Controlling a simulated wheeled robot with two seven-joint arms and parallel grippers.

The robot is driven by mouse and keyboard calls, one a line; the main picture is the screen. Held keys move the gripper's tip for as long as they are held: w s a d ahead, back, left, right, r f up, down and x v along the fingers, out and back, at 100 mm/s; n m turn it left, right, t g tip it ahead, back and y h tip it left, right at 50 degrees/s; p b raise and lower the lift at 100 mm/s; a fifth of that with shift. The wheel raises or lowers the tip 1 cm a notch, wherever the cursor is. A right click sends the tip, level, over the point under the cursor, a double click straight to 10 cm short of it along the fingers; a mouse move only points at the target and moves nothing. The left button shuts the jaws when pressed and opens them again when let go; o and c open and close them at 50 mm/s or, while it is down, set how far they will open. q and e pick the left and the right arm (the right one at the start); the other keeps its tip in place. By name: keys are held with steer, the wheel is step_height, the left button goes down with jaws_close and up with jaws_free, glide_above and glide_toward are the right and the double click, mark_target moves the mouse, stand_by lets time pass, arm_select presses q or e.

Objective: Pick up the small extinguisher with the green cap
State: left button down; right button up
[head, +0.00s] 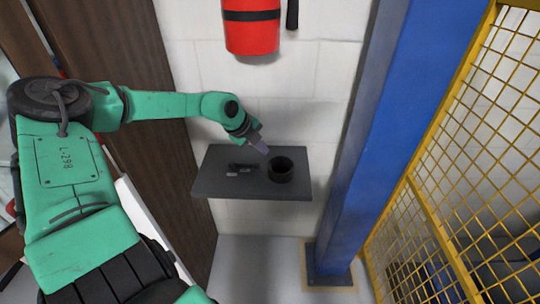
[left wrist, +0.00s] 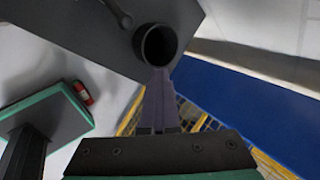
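I make out no green cap in either view. A large red extinguisher (head: 251,25) with a black band hangs on the wall in the head view, its top cut off. A small red cylinder with white marks, like an extinguisher (left wrist: 83,92), shows at the left of the left wrist view; its cap is not clear. My left gripper (head: 262,147) is above the dark shelf, just up and left of a black cup (head: 281,171). In the left wrist view its fingers (left wrist: 160,72) look closed together, with tips near the cup's rim (left wrist: 155,44). I see nothing between them. My right gripper is out of view.
The dark grey shelf (head: 225,186) is fixed to the white wall and also holds a dark tool (head: 242,166) and small grey pieces. A blue column (head: 365,140) stands close on the right, with a yellow mesh fence (head: 455,130) beyond. Brown panelling is on the left.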

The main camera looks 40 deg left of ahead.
arm_select(q)
jaws_free()
stand_by(0.3)
steer(key=shift+r, duration=0.15)
steer(key=b+v, duration=0.3)
steer(key=v, duration=1.1)
steer(key=shift+r, duration=0.2)
